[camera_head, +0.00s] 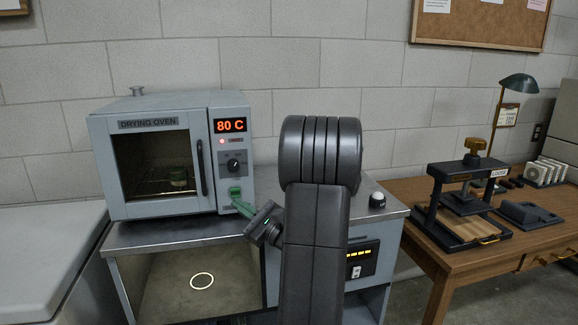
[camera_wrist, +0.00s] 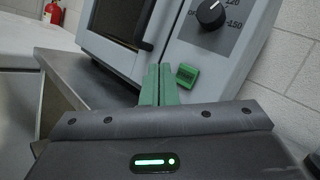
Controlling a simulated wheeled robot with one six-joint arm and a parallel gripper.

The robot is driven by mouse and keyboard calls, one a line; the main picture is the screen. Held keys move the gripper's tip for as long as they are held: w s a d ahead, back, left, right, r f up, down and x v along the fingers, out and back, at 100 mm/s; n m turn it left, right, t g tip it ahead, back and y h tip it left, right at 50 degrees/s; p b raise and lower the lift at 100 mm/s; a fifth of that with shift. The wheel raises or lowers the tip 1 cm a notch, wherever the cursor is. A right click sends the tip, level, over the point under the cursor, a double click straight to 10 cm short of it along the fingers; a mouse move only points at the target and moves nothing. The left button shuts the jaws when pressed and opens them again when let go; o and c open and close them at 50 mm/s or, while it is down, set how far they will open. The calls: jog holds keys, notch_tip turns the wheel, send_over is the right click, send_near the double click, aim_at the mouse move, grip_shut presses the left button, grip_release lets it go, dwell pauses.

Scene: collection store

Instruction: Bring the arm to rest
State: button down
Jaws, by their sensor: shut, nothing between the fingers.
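My arm rises in the middle of the head view and hides part of the steel bench behind it. My gripper (camera_head: 237,204) is at the front of the drying oven (camera_head: 151,200), just below the green button (camera_head: 235,192) on its panel. In the wrist view my gripper (camera_wrist: 159,70) has its two green fingers together with nothing between them. The green button (camera_wrist: 187,75) is just right of the fingertips there. I cannot tell whether the fingers touch the oven.
The oven stands on a steel-topped bench (camera_head: 150,235) with an open lower bay holding a bright ring (camera_head: 202,281). A pale surface (camera_head: 40,240) lies at left.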

jog(key=shift+s+d+b, duration=0.25)
jog(key=shift+s, duration=0.65)
jog(key=shift+s+d+b, duration=0.2)
jog(key=shift+s+d, duration=0.1)
jog(key=shift+s, duration=0.65)
jog(key=shift+s+d+b, duration=0.25)
jog(key=shift+s, duration=0.65)
